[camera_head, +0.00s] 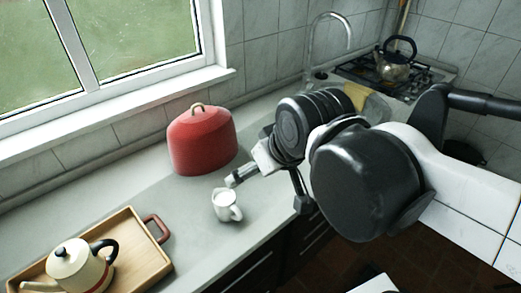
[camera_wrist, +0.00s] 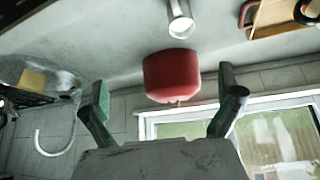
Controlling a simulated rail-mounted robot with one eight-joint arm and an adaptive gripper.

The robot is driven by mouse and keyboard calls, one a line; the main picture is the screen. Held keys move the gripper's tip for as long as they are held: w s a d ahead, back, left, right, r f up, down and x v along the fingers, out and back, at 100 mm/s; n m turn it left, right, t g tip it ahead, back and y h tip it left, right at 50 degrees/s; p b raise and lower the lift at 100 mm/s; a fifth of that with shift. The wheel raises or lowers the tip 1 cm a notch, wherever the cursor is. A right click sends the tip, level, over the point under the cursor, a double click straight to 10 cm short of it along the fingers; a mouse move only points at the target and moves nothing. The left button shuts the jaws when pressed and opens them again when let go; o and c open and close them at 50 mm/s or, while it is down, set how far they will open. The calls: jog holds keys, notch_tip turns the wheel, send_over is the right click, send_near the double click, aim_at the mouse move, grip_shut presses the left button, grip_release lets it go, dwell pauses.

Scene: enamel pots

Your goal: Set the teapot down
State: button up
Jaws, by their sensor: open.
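The cream teapot (camera_head: 80,268) with a black handle and a dark lid knob stands upright on the wooden tray (camera_head: 128,225) at the lower left of the head view. A red band shows near its base. In the wrist view only a part of its dark handle (camera_wrist: 306,12) shows at the top right corner, by the tray (camera_wrist: 268,14). My gripper (camera_head: 267,193) is open and empty above the counter's front edge, well to the right of the teapot. In the wrist view its fingers (camera_wrist: 164,96) are spread wide with nothing between them.
A white mug (camera_head: 226,205) stands on the counter close to my gripper. A red lidded pot (camera_head: 202,142) is behind it near the window wall. A dark kettle (camera_head: 396,62) is on the stove (camera_head: 362,72).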

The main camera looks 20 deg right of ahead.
jog(key=d, duration=0.1)
jog(key=s+d+m, duration=0.1)
jog(key=d, duration=0.1)
jog(key=shift+s+f+m+t+h, duration=0.3)
jog(key=shift+s+f+m, duration=0.05)
jog(key=shift+s+m, duration=0.05)
jog(key=shift+a, duration=0.1)
notch_tip(320, 180, down, 3)
jog(key=b, duration=0.2)
jog(key=shift+r+b, duration=0.15)
jog(key=shift+b, duration=0.2)
